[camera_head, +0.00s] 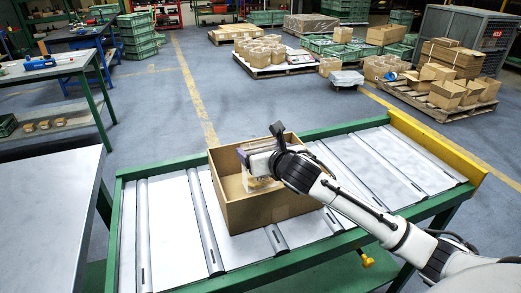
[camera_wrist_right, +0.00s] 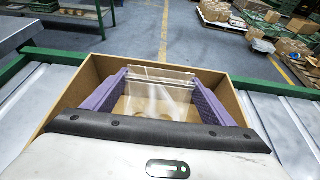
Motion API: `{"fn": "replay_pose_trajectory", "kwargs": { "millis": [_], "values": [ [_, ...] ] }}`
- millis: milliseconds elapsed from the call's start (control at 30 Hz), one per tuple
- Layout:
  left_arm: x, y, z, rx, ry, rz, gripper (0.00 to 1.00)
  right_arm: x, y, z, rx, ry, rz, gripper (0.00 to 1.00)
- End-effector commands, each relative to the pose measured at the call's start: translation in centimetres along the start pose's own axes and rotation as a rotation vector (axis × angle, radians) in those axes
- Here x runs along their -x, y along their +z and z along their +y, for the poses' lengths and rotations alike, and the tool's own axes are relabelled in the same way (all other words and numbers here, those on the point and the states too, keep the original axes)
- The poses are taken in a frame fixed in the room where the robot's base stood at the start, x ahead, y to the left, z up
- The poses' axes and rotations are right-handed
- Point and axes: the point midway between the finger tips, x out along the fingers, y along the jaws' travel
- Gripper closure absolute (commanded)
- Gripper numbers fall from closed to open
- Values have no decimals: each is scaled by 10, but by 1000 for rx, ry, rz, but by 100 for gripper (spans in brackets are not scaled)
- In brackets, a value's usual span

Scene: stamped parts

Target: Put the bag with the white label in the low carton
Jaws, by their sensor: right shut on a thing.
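The low carton (camera_head: 268,212) is an open brown box standing on the roller conveyor; its walls also frame the right wrist view (camera_wrist_right: 250,97). My right gripper (camera_head: 262,164) reaches into the carton's opening from the right. In the right wrist view its two purple-padded fingers (camera_wrist_right: 160,92) are shut on a clear plastic bag (camera_wrist_right: 158,76), held between them inside the carton's outline. Brownish shapes show through the clear plastic. I cannot make out a white label clearly, and I cannot tell whether the bag touches the carton floor. My left gripper is not in view.
The conveyor (camera_head: 160,225) has a green frame and a yellow end stop (camera_head: 437,147). A grey table (camera_head: 45,205) stands at the left. Pallets with cartons (camera_head: 265,55) and green crates (camera_head: 138,38) stand farther back. Conveyor space beside the carton is clear.

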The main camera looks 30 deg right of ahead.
Motion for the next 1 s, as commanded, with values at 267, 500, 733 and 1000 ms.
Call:
{"fn": "replay_pose_trajectory", "kwargs": {
  "millis": [267,500,733,1000],
  "values": [
    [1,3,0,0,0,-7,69,-1,-3,0,0,0,1,4],
    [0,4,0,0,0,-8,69,-1,-2,0,0,0,0,4],
    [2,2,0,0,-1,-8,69,24,1,0,4,0,0,4],
    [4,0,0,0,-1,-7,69,82,1,0,4,1,0,4]
  ]
}}
